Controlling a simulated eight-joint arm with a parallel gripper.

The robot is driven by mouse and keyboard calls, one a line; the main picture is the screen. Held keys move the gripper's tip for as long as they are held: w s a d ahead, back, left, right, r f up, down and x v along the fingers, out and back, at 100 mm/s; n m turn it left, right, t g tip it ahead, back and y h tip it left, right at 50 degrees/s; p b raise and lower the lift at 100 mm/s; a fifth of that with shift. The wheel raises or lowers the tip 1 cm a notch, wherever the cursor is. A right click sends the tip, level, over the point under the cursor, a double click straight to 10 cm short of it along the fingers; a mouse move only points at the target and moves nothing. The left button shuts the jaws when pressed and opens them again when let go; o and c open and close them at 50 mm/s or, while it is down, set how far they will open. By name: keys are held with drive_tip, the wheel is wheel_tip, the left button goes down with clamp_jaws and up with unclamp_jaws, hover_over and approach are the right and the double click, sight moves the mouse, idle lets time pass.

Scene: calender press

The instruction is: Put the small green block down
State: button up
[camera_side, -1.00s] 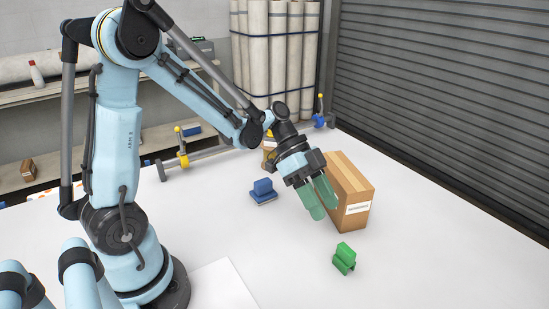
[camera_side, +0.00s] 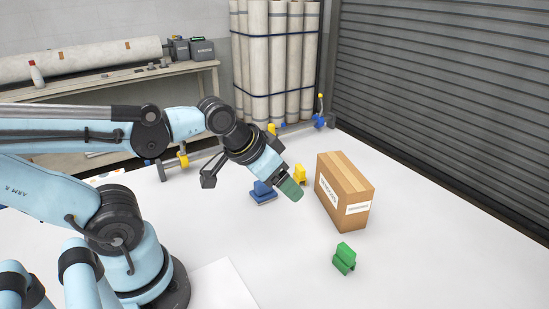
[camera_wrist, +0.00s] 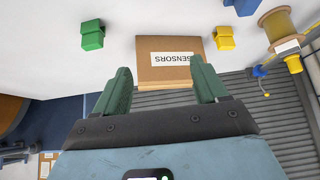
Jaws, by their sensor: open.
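The small green block (camera_side: 344,258) rests on the white table, in front of the cardboard box, in the side view. It also shows at the upper left of the wrist view (camera_wrist: 92,35). My gripper (camera_side: 291,189) is apart from it, up and to the left, in front of the blue and yellow blocks in the side view. In the wrist view its two green fingers (camera_wrist: 163,72) are spread apart with nothing held between them. The side view shows the fingers overlapping.
The cardboard box (camera_side: 340,194) stands right of my gripper and shows beyond the fingers in the wrist view. A blue block (camera_side: 262,192) and a yellow block (camera_side: 300,174) sit on the table. The table around the green block is clear. A grey shutter (camera_side: 450,90) rises behind.

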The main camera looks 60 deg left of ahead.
idle(0.4)
drive_tip(key=g, duration=0.5)
approach(347, 249)
drive_tip(key=shift+w+f, duration=0.35)
drive_tip(key=shift+f, duration=1.3)
drive_tip(key=shift+w+f, duration=0.3)
drive_tip(key=shift+f, duration=1.4)
drive_tip(key=shift+w+f, duration=0.35)
drive_tip(key=shift+f, duration=1.3)
drive_tip(key=c, duration=1.1)
drive_tip(key=shift+c, duration=0.5)
